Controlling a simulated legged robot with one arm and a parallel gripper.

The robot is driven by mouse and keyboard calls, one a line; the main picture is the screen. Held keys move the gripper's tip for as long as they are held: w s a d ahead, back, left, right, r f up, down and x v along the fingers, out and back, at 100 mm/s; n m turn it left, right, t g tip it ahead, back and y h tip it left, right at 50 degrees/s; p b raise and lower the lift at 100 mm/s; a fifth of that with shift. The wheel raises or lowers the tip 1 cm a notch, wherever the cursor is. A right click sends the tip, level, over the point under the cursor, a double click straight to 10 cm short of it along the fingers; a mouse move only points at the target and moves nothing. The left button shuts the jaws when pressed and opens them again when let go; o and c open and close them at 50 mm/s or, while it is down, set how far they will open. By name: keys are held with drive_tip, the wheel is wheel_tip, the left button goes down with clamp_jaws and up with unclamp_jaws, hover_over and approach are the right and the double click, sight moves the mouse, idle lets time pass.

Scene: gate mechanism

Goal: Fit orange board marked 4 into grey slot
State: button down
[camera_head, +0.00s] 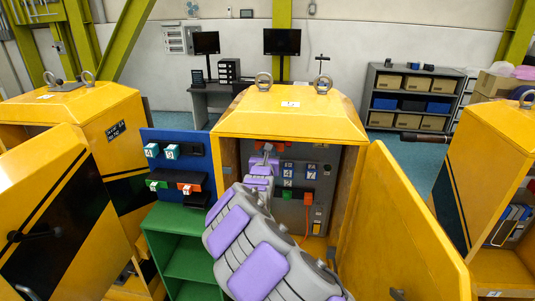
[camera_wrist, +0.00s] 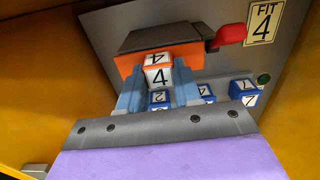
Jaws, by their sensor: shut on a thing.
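The orange board (camera_wrist: 128,64) with white faces marked 4 is between the two blue-grey fingers of my gripper (camera_wrist: 158,88) in the wrist view. My gripper is shut on it. A dark grey block-shaped slot (camera_wrist: 160,37) is right behind and above the board; the board's upper edge meets it in the picture. I cannot tell how deep the board sits, as its far side is hidden. A yellow sign (camera_wrist: 264,24) reading FIT 4 is at the upper right. In the head view my gripper (camera_head: 264,160) is inside the open yellow cabinet (camera_head: 290,118); the board is not clear there.
A red part (camera_wrist: 231,34) projects beside the slot. Blue numbered blocks (camera_wrist: 244,92) sit on the grey panel lower right. The cabinet door (camera_head: 400,225) stands open at right. A blue rack (camera_head: 185,140) with numbered boards stands over a green shelf (camera_head: 185,225) at left.

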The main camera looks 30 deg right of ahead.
drive_tip(key=shift+w+d+p, duration=0.3)
drive_tip(key=shift+w+p, duration=0.15)
drive_tip(key=shift+w, duration=0.05)
idle(0.7)
drive_tip(key=c, duration=1.3)
unclamp_jaws()
drive_tip(key=o, duration=0.6)
drive_tip(key=shift+d, duration=0.1)
drive_tip(key=v, duration=1.7)
drive_tip(key=shift+a+p, duration=0.25)
drive_tip(key=shift+p, duration=0.05)
